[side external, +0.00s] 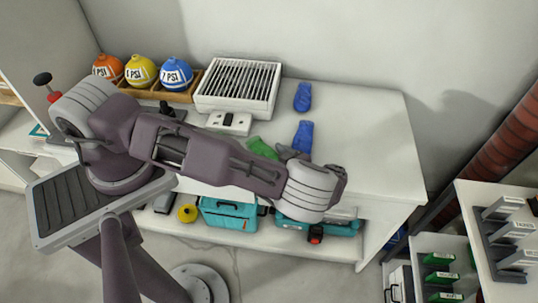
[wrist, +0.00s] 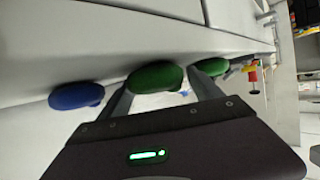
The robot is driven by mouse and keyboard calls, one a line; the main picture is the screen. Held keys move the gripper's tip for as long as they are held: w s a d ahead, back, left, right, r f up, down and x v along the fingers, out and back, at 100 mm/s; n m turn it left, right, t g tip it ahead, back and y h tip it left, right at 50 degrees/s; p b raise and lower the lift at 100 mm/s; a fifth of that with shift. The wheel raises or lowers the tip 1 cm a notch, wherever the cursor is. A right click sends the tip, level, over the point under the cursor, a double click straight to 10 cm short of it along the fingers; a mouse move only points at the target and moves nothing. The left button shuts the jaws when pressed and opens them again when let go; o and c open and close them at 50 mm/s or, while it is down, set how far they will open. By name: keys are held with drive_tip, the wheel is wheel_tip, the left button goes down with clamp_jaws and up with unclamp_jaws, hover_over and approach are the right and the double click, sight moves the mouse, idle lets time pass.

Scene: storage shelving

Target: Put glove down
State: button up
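A green glove (side external: 262,148) is on the white worktop, partly hidden behind my forearm in the side view. A blue glove (side external: 303,137) lies to its right, and another blue glove (side external: 302,97) lies further back. In the wrist view my gripper (wrist: 160,80) has its two fingers spread apart. A rounded green glove part (wrist: 155,77) shows between and beyond the fingertips, and a second green part (wrist: 212,66) shows by the right finger. I cannot tell whether the fingers touch the green glove. A blue glove (wrist: 76,96) is left of the fingers.
A white slatted box (side external: 238,88) and a wooden tray with orange, yellow and blue PSI balls (side external: 140,71) stand at the back left. Teal toolboxes (side external: 229,214) are on the shelf below. The worktop's right side is clear. A red pipe (side external: 510,140) rises at the right.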

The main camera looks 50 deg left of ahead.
drive_tip(key=shift+d+r, duration=0.1)
drive_tip(key=shift+r, duration=0.05)
drive_tip(key=v, duration=1.2)
drive_tip(key=s+a+r+m+g+h, duration=0.1)
drive_tip(key=s+r+m+h, duration=0.15)
drive_tip(key=r+h, duration=0.65)
drive_tip(key=s+a+r+m+g+h, duration=0.1)
drive_tip(key=r+m+h, duration=0.25)
drive_tip(key=r, duration=1.15)
drive_tip(key=s+a+r+m+t, duration=0.2)
drive_tip(key=s+r+m+t, duration=0.1)
drive_tip(key=s+r+m, duration=0.2)
drive_tip(key=s+a+r+m+t+h, duration=0.1)
drive_tip(key=s+a+r+m+t, duration=0.1)
drive_tip(key=s+r+m+t, duration=0.2)
drive_tip(key=s+r+m, duration=0.1)
drive_tip(key=s+m, duration=0.2)
drive_tip(key=s, duration=0.3)
drive_tip(key=shift+s+r+t, duration=0.2)
drive_tip(key=shift+s+t, duration=0.05)
drive_tip(key=shift+t, duration=0.05)
